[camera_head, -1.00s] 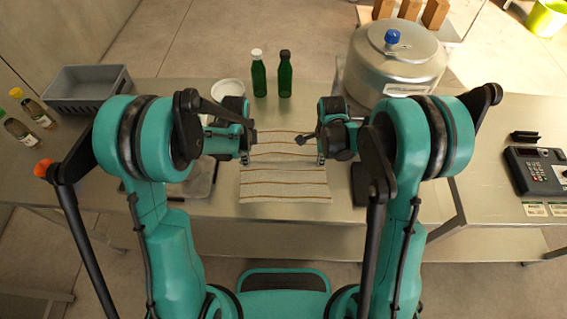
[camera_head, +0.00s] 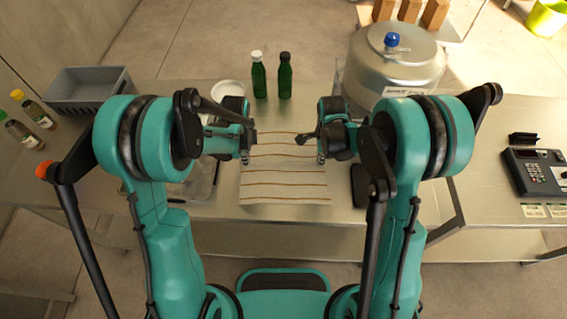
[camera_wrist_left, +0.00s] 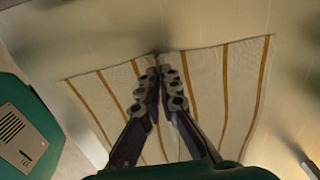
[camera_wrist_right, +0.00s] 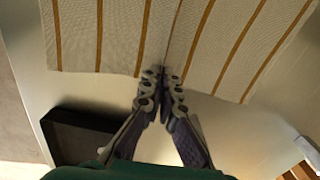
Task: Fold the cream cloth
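The cream cloth (camera_head: 285,185) with brown stripes lies spread on the metal table in front of me. It also shows in the left wrist view (camera_wrist_left: 205,85) and the right wrist view (camera_wrist_right: 225,45). My left gripper (camera_head: 246,157) is at the cloth's left edge, and its fingertips (camera_wrist_left: 158,75) are together on the cloth. My right gripper (camera_head: 321,157) is at the right edge, its fingertips (camera_wrist_right: 161,78) together there. A dark crease runs into the cloth from the right fingertips. The exact pinch is small and partly hidden by the fingers.
Two green bottles (camera_head: 258,76) and a white bowl (camera_head: 228,89) stand behind the cloth. A large metal pot (camera_head: 395,68) is at back right, a grey crate (camera_head: 90,92) at back left. A dark tray (camera_wrist_right: 80,135) lies right of the cloth. A card terminal (camera_head: 535,172) sits far right.

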